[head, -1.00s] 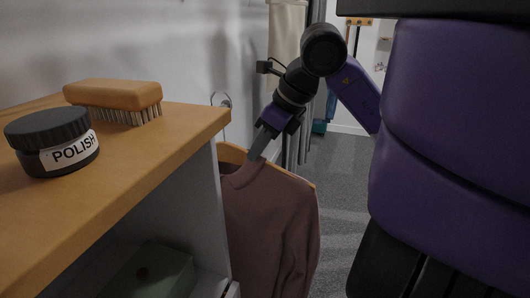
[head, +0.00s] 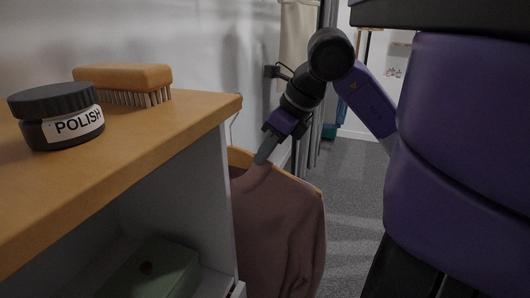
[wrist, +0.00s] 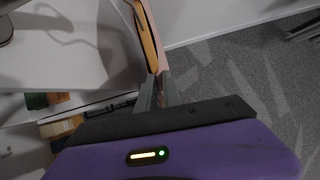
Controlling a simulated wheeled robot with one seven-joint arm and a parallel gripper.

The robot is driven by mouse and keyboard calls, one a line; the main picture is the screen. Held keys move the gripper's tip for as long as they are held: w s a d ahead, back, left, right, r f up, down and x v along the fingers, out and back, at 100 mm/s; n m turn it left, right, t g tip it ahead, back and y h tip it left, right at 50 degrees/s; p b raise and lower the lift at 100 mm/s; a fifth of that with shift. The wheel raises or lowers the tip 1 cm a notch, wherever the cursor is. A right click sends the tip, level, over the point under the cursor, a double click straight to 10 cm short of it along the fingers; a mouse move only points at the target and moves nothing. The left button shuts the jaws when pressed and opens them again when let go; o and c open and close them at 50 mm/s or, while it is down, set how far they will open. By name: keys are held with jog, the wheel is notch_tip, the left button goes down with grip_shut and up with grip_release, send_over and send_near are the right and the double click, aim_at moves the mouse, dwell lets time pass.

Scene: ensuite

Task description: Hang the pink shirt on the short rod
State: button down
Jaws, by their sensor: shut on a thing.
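The pink shirt (head: 280,225) hangs on a wooden hanger (head: 305,184), upright, just beyond the right end of the shelf unit. In the head view my gripper (head: 262,158) is at the top of the shirt near the collar. In the wrist view my gripper (wrist: 158,92) has its two fingers closed around the hanger (wrist: 147,38), with a strip of pink cloth beside it. The hanger's hook shows only as a thin wire near the shelf corner. I cannot make out the short rod in these frames.
A wooden-topped shelf unit (head: 180,128) stands close on the left, holding a polish jar (head: 58,115) and a brush (head: 122,84). A green box (head: 150,272) is inside it. Pale and grey cloths (head: 298,35) hang at the back wall. Grey carpet (head: 350,185) is open beyond the shirt.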

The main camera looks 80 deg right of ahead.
jog(key=c, duration=1.4)
grip_release()
jog(key=shift+c, duration=0.2)
jog(key=v, duration=0.7)
jog(key=shift+s+r, duration=0.25)
jog(key=shift+r, duration=0.1)
